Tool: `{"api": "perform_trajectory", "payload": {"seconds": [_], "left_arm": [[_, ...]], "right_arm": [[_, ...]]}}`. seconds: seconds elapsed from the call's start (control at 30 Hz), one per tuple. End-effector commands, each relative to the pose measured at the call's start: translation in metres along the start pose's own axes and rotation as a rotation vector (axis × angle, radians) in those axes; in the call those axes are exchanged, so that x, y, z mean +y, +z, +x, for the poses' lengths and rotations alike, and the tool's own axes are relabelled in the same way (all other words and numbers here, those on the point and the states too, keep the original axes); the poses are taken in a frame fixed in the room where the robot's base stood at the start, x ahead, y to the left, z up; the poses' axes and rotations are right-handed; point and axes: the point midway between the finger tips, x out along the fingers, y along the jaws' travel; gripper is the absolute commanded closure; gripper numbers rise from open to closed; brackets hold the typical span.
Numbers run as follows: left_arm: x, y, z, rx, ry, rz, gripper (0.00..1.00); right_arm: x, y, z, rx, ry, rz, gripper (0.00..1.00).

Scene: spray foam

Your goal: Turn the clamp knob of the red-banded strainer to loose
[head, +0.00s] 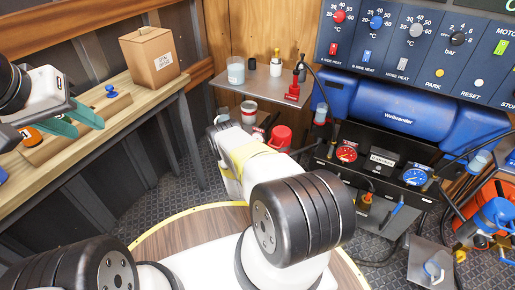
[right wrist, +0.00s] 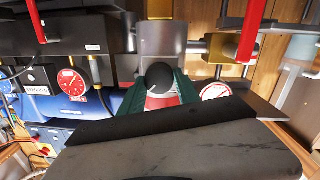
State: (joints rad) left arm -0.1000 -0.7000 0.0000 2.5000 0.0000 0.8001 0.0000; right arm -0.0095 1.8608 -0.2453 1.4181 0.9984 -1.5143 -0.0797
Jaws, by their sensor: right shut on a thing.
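In the right wrist view my right gripper (right wrist: 160,92) is shut on a round black knob (right wrist: 158,76), with its teal fingers on either side of it. A red part (right wrist: 160,101) shows just below the knob, between the fingers. I cannot tell the knob's turn angle. In the head view my white right forearm hides the right fingertips. A red round part (head: 281,138) shows just beyond that forearm; I cannot tell whether it belongs to the red-banded strainer. My left gripper (head: 72,122) is over the wooden bench at left, its teal fingers apart and empty.
The bench (head: 150,84) holds a cardboard box (head: 149,58) and a small blue knob-like part (head: 111,91). A grey shelf (head: 262,88) carries bottles and a red tool (head: 292,92). A blue tank (head: 400,113), red gauge (head: 347,153) and blue gauge (head: 415,177) stand at right.

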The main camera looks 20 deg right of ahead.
Motion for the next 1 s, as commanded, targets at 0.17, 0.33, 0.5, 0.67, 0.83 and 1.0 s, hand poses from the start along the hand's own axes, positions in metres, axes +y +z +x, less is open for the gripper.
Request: {"api": "perform_trajectory", "payload": {"seconds": [0.17,0.33,0.5,0.67,0.83,1.0], "left_arm": [[0.0000,0.0000,0.0000,0.000,0.000,0.000,0.64],[0.0000,0.0000,0.0000,0.000,0.000,0.000,0.64],[0.0000,0.0000,0.0000,0.000,0.000,0.000,0.64],[0.0000,0.0000,0.0000,0.000,0.000,0.000,0.64],[0.0000,0.0000,0.0000,0.000,0.000,0.000,0.64],[0.0000,0.0000,0.0000,0.000,0.000,0.000,0.64]], "right_arm": [[0.0013,0.0010,-0.0003,-0.012,-0.013,0.165,1.00],[0.0014,0.0007,-0.0003,-0.021,-0.025,0.326,1.00],[0.0027,0.0008,-0.0002,-0.029,-0.037,0.486,1.00],[0.0031,0.0013,-0.0003,-0.038,-0.048,0.638,1.00],[0.0037,0.0016,-0.0004,-0.046,-0.061,0.799,1.00],[0.0043,0.0020,-0.0005,-0.055,-0.073,0.957,1.00]]}}
